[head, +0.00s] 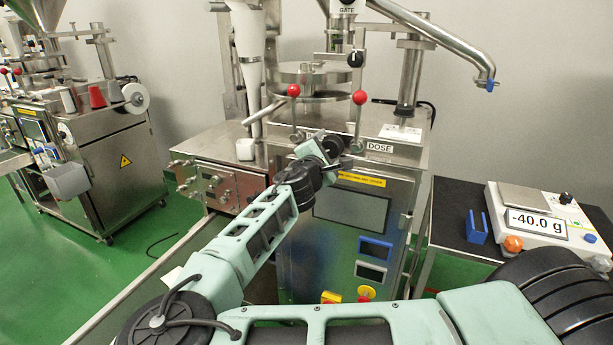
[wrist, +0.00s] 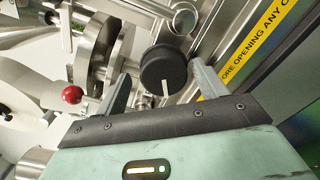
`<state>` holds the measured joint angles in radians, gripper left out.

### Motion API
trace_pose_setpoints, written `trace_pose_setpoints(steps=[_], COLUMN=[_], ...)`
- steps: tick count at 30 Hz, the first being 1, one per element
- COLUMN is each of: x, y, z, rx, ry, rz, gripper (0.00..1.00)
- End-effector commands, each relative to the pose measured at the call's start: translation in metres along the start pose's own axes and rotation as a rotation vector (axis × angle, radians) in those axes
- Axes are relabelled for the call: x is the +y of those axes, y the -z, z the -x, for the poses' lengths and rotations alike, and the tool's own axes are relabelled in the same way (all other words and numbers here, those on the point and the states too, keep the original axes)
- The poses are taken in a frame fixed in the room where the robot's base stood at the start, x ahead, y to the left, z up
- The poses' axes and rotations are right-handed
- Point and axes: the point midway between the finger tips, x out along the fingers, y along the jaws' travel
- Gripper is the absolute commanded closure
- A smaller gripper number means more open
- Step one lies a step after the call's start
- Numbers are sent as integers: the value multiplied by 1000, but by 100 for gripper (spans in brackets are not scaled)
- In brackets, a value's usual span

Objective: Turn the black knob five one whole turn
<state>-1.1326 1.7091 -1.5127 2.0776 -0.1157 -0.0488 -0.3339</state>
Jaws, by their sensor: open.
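A round black knob (wrist: 163,70) with a white pointer line sits on the machine's steel front in the wrist view. Its white line points down in that picture, towards my gripper's palm. My gripper (wrist: 160,82) is open, with one finger to each side of the knob. A gap shows between each finger and the knob, and I cannot tell how deep the fingers reach. In the head view my gripper (head: 336,158) is at the machine's upper front edge, left of the DOSE label (head: 380,147), and partly hides that area. No number shows on the knob.
Levers with red balls (head: 293,90) (head: 359,97) stand above my gripper. Another black knob (head: 355,58) is higher up, below the GATE label. A steel tube (wrist: 184,20) lies close to the knob. A scale reading -40.0 g (head: 538,222) stands on the right table.

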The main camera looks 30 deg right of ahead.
Motion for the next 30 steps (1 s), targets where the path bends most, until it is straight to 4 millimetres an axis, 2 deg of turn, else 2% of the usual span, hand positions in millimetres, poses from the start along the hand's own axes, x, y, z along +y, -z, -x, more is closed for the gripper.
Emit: trace_pose_setpoints(steps=[30], x=[2], y=[-6], z=[66], rx=[-13], ry=[2], rz=[-1], gripper=[29])
